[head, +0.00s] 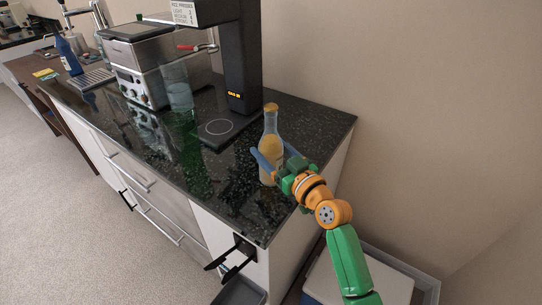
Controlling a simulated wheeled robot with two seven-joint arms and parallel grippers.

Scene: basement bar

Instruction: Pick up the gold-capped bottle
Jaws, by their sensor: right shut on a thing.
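The gold-capped bottle (270,124) is clear glass with amber contents and a gold cap. It stands upright at the near right end of the dark speckled counter (325,122). My right gripper (265,160) comes in from the right with its blue fingers around the lower body of the bottle, shut on it. The bottle's base looks to be at the counter surface; I cannot tell whether it touches. My left gripper is not in view.
A black coffee machine (238,60) stands just behind the bottle. A clear glass container (178,88) and a silver espresso machine (138,62) are farther left. A blue bottle (68,55) stands at the far left. The counter right of the bottle is clear.

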